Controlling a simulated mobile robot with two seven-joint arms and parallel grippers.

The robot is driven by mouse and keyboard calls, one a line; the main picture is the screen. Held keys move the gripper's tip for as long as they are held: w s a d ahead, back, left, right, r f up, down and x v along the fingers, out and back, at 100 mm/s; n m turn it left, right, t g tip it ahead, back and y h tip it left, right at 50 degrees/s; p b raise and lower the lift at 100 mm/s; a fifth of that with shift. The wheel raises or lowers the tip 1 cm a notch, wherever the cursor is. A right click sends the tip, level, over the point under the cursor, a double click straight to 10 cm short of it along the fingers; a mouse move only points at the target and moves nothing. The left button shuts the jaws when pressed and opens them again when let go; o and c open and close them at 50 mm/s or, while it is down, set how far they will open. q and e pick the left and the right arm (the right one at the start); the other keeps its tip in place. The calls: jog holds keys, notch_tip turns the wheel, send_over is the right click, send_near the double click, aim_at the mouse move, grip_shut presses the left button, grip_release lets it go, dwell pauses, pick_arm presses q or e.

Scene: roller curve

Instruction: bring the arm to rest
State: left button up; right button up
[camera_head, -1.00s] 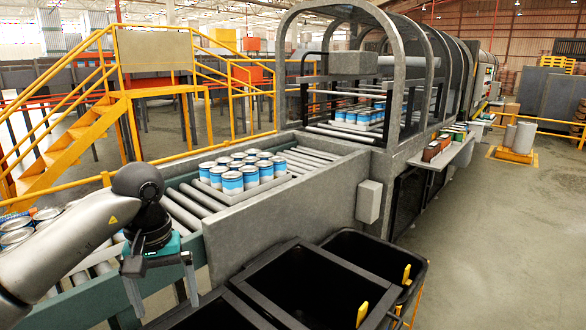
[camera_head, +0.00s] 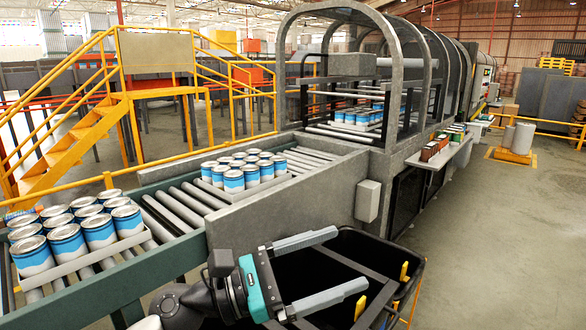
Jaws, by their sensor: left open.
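My left gripper (camera_head: 350,262) is at the bottom middle of the head view, in front of the conveyor. Its two grey fingers point right and are spread wide apart, with nothing between them. It shows over the black bins below; how high it is above them I cannot tell. My left arm's dark wrist comes in from the bottom edge. The right gripper is not in view.
The roller conveyor (camera_head: 172,208) carries a near tray of blue-and-white cans (camera_head: 66,243) and a second can group (camera_head: 234,180). A grey side wall (camera_head: 300,214) borders it. Black bins (camera_head: 400,246) stand below. A tunnel (camera_head: 410,60) holds more cans.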

pick_arm(q)
jog(key=w+a+n+t+y, duration=0.3)
jog(key=a+n+t+y, duration=0.4)
jog(key=n, duration=0.7)
jog(key=w+a+n+t+y, duration=0.2)
jog(key=a+n+t+y, duration=0.25)
jog(key=n+t, duration=0.6)
jog(key=s+a+f+n+g+y, duration=0.2)
jog(key=a+f+n+g+y, duration=0.25)
jog(key=f+n, duration=0.4)
jog(key=s+a+f+n+g+y, duration=0.2)
jog(key=a+f+n+g+y, duration=0.25)
jog(key=f+n, duration=0.4)
jog(key=s+f+n+g+h, duration=0.1)
jog(key=s+f+n+g, duration=0.5)
jog(key=s, duration=0.5)
jog(key=s+f+n+g+h, duration=0.1)
jog(key=s+f+n+g, duration=0.4)
jog(key=s+f, duration=0.45)
notch_tip(320, 180, down, 20)
jog(key=s+b, duration=0.2)
jog(key=s+a+f+g+b, duration=0.1)
jog(key=s+f, duration=0.7)
jog(key=s+a+f+m+g, duration=0.1)
jog(key=s+a+f, duration=0.1)
jog(key=s+f, duration=0.6)
jog(key=shift+a+f+y+b, duration=0.25)
jog(key=shift+f+y+b, duration=0.1)
jog(key=shift+f, duration=0.1)
